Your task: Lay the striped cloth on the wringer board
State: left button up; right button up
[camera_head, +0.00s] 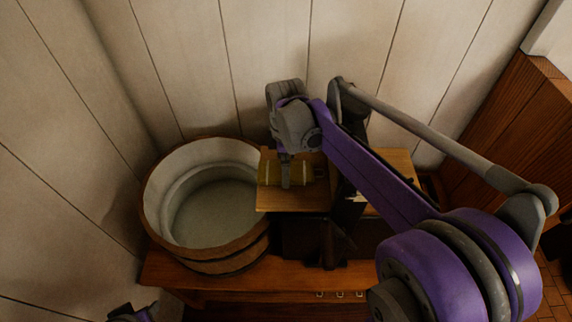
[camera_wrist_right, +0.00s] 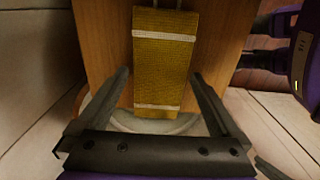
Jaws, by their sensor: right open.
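The striped cloth (camera_wrist_right: 163,65) is mustard yellow with white bands. It lies flat on the wooden wringer board (camera_wrist_right: 100,35), and in the head view it shows partly behind my right gripper (camera_head: 286,184) as a yellow patch (camera_head: 269,173). The board (camera_head: 275,201) is beside the tub's right rim. In the right wrist view my right gripper (camera_wrist_right: 161,74) is open and empty, with one finger on each side of the cloth and visible gaps between. A dark and purple part of my left arm (camera_head: 132,313) shows at the bottom edge; its jaws cannot be made out.
A round wooden tub (camera_head: 160,232) with a pale inside stands left of the board on a wooden bench (camera_head: 225,283). Pale plank walls (camera_head: 180,60) close off the back and left. A brown wooden panel (camera_head: 510,135) stands at the right.

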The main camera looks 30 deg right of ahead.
jog(key=shift+r, duration=0.15)
pick_arm(q)
jog(key=shift+w+r+p, duration=0.2)
jog(key=shift+r+p, duration=0.2)
jog(key=shift+r, duration=0.05)
pick_arm(e)
notch_tip(320, 180, up, 11)
jog(key=shift+f, duration=0.2)
pick_arm(q)
jog(key=shift+s, duration=0.1)
pick_arm(e)
jog(key=shift+f, duration=0.1)
